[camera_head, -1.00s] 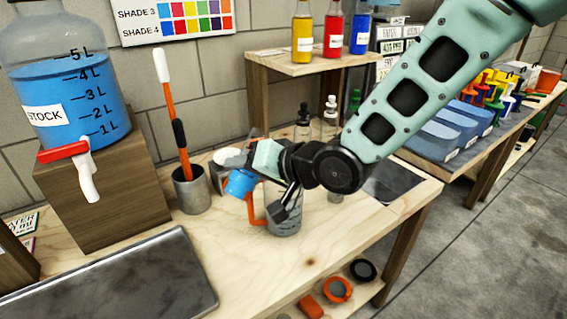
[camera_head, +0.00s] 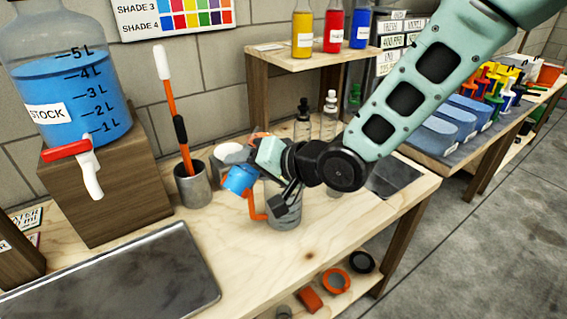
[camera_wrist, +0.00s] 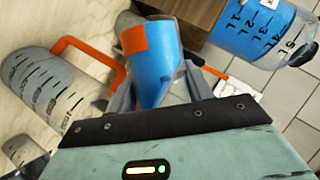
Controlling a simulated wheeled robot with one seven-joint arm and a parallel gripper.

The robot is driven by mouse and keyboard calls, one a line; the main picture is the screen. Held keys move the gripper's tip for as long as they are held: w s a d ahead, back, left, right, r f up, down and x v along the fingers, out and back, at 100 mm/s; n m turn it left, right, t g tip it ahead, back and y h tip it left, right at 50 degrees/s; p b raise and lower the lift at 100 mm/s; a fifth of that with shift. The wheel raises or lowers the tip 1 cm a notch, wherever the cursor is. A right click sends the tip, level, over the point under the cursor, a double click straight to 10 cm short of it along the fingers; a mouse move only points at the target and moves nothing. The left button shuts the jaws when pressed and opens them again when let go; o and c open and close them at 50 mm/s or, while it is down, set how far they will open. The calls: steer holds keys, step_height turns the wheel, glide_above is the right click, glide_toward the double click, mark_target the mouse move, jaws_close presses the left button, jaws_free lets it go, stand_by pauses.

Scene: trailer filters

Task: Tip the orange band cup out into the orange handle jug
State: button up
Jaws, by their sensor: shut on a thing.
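The orange band cup (camera_wrist: 160,58) is clear with blue liquid inside and an orange patch on its side. My gripper (camera_wrist: 158,88) is shut on it, and the cup is tilted. In the head view the cup (camera_head: 239,179) shows its blue contents left of my gripper (camera_head: 262,160), above the bench. The orange handle jug (camera_head: 284,213) stands upright on the bench below my gripper, partly hidden by it, with its handle towards the left. In the wrist view the clear graduated jug (camera_wrist: 42,88) lies left of the cup, apart from it. I see no blue in it.
A metal pot (camera_head: 194,187) with a long brush stands left of the cup. A white bowl (camera_head: 231,153) and two dropper bottles (camera_head: 329,118) are behind. A stock tank (camera_head: 70,95) stands on a wooden block, and a metal tray (camera_head: 120,280) lies front left.

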steer(key=shift+s+a+f+m+y+p, duration=0.1)
steer(key=shift+f+m+y+p, duration=0.05)
steer(key=shift+m+y+p, duration=0.4)
stand_by(0.8)
steer(key=shift+f+m+g+y+b, duration=0.3)
steer(key=shift+f+m+g, duration=0.35)
steer(key=shift+f, duration=0.3)
steer(key=shift+r+p, duration=0.25)
steer(key=shift+p, duration=0.2)
steer(key=shift+w+d+r+m+y+p, duration=0.25)
steer(key=shift+r+p, duration=0.3)
steer(key=shift+p, duration=0.45)
steer(key=shift+w+d+r+m+y+p, duration=0.1)
steer(key=shift+w+d+r+m+p, duration=0.2)
steer(key=shift+r+p, duration=0.45)
steer(key=shift+w+f+m+y+p, duration=0.1)
steer(key=shift+f+m+y+p, duration=0.3)
steer(key=shift+m+p, duration=0.4)
stand_by(1.2)
steer(key=shift+w+d+r+m+g+y+p, duration=0.1)
steer(key=shift+d+r+m+g+y+p, duration=0.15)
steer(key=shift+p, duration=0.35)
steer(key=shift+w+r+m+g+y+p, duration=0.1)
steer(key=shift+r+m+y+p, duration=0.15)
steer(key=shift+p, duration=0.35)
stand_by(0.3)
